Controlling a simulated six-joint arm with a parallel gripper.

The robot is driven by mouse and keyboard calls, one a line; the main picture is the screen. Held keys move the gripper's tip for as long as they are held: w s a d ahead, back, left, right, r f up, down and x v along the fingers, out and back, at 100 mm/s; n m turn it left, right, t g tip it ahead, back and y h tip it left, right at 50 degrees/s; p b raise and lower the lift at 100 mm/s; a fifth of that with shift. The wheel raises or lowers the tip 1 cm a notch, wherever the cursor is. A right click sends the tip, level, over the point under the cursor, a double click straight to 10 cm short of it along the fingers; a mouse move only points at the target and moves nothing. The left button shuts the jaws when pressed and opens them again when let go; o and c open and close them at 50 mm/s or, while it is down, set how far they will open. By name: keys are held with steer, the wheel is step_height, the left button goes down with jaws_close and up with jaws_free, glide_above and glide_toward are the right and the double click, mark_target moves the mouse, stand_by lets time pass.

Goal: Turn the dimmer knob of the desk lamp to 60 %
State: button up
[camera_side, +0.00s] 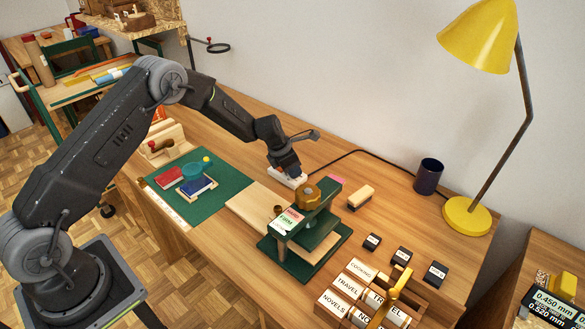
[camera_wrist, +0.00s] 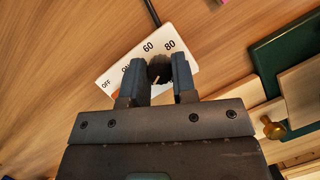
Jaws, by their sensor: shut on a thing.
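The dimmer is a white box (camera_wrist: 118,72) marked OFF, 60 and 80, lying on the wooden desk in the wrist view. Another mark is partly hidden by my left finger. Its dark ribbed knob (camera_wrist: 158,68) is between the fingers of my gripper (camera_wrist: 160,78), which is shut on it. A short light line shows on the knob; which mark it points at I cannot tell. In the side view my gripper (camera_side: 287,171) is down over the white dimmer box (camera_side: 290,181), and the knob is hidden. The yellow desk lamp (camera_side: 480,38) stands at the right.
A black cord (camera_side: 350,153) runs from the dimmer along the desk. A green press-like stand (camera_side: 306,236) with a brown knob is close in front of the dimmer. A green mat (camera_side: 222,209) with books is left. Stamp blocks (camera_side: 347,286) and a dark cup (camera_side: 428,177) are right.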

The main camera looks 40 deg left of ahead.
steer(key=m+h, duration=0.1)
steer(key=m, duration=0.2)
steer(key=m+g, duration=0.1)
steer(key=m, duration=0.1)
steer(key=shift+w+a+m+h, duration=0.1)
steer(key=shift+m+h, duration=0.3)
steer(key=m+g, duration=0.1)
steer(key=m, duration=0.2)
steer(key=m+g, duration=0.1)
steer(key=m, duration=0.2)
steer(key=shift+g+h, duration=0.3)
steer(key=shift+g, duration=0.1)
steer(key=m+g, duration=0.1)
steer(key=m, duration=0.3)
steer(key=shift+w+m+g, duration=0.15)
steer(key=shift+m+g, duration=0.75)
steer(key=shift+m, duration=1)
steer(key=shift+y, duration=0.4)
steer(key=o, duration=0.6)
steer(key=shift+r, duration=0.1)
